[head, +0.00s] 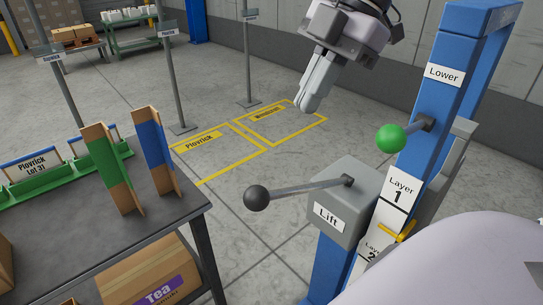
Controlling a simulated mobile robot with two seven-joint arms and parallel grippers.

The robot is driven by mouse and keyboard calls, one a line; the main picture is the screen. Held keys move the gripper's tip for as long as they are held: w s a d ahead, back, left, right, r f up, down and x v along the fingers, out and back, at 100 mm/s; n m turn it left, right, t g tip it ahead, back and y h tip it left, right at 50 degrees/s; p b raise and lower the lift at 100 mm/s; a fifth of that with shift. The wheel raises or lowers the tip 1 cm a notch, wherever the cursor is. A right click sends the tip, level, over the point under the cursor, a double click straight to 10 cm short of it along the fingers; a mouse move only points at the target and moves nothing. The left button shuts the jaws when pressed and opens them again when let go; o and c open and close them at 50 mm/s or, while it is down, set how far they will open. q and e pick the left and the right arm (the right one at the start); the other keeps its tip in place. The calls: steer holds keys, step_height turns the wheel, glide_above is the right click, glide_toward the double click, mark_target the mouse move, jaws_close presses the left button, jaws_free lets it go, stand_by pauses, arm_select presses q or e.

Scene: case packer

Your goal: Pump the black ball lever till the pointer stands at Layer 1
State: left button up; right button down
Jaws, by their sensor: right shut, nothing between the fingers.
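The black ball lever (257,198) sticks out to the left from the grey box marked Lift (342,209). Its grey rod is close to level, with the ball end slightly lower. The yellow pointer (402,233) is below the Layer 1 label (397,193), near the top of the partly hidden Layer 2 label (372,252). My right gripper (309,104) is shut and empty, up above the lever and apart from it. My left gripper is out of view.
A green ball lever (391,138) sits on the blue post (430,110) below the Lower label (444,75). A dark table (165,215) with green and blue dividers stands left. A Tea carton (150,275) is under it. My pale body part covers the lower right.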

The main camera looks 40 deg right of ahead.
mark_target(263, 189)
steer(key=shift+w+d, duration=0.15)
stand_by(0.3)
steer(key=x, duration=1.4)
steer(key=shift+f, duration=0.1)
